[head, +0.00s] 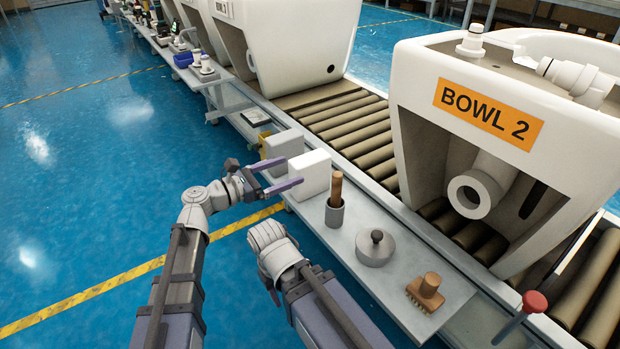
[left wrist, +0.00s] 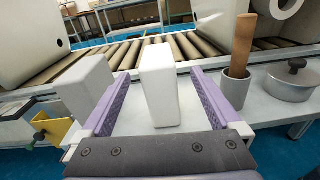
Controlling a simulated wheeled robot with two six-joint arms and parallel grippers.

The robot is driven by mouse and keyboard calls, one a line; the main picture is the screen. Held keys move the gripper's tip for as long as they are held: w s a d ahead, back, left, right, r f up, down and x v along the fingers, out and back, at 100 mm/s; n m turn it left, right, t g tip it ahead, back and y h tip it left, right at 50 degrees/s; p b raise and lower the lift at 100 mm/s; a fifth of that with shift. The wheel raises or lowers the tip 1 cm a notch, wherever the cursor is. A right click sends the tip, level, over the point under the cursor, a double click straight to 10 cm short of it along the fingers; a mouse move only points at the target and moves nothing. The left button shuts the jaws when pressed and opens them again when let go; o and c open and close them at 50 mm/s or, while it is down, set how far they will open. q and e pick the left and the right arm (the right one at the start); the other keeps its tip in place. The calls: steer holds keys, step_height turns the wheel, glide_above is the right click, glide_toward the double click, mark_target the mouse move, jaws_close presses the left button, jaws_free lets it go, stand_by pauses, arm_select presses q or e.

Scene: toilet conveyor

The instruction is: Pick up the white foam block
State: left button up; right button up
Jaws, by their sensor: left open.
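The white foam block (head: 310,172) stands upright on the narrow grey side shelf along the conveyor. In the left wrist view the white block (left wrist: 158,85) stands between the two purple fingers, slightly beyond the gripper's palm. My left gripper (head: 287,175) is open, with its fingers pointing at the block; it also shows in the left wrist view (left wrist: 158,95). I cannot tell whether either finger touches the block. My right arm's wrist shows low in the head view, but its gripper jaws cannot be made out.
A grey block (head: 284,145) stands close to the left of the white one. To the right are a grey cup with a wooden pestle (head: 335,192), a lidded round pot (head: 375,247) and a wooden brush (head: 426,292). The roller conveyor (head: 350,125) carrying the "BOWL 2" toilet (head: 488,110) lies behind.

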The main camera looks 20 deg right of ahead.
mark_target(310, 157)
arm_select(q)
steer(key=shift+w+d+r+n, duration=0.15)
steer(key=shift+w+r+n, duration=0.05)
steer(key=shift+r+n, duration=0.2)
steer(key=shift+x, duration=3.9)
steer(key=shift+r, duration=0.15)
jaws_close()
